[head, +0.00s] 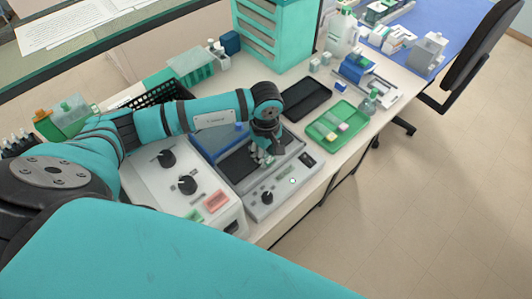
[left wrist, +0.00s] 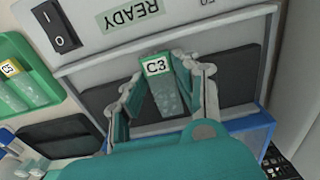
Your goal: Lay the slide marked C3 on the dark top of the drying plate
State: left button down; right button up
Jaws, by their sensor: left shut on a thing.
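My left gripper (left wrist: 160,90) is shut on the slide marked C3 (left wrist: 165,98), a clear slide with a white label end bordered in green. The slide lies between the fingers, label toward the display side. Gripper and slide are over the dark top (left wrist: 236,70) of the drying plate, a grey device whose display reads READY. I cannot tell whether the slide touches the dark top. In the head view the left gripper (head: 264,156) is over the drying plate (head: 283,185), and its fingers hide most of the slide. My right gripper is not in view.
A green tray (head: 322,130) with other slides stands right of the drying plate; its edge shows in the left wrist view (left wrist: 45,100). A flat black pad (head: 306,97) lies behind. A white device with knobs (head: 160,190) stands close on the left.

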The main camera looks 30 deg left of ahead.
pick_arm(q)
jog(key=c, duration=0.9)
grip_release()
notch_tip(320, 180, up, 12)
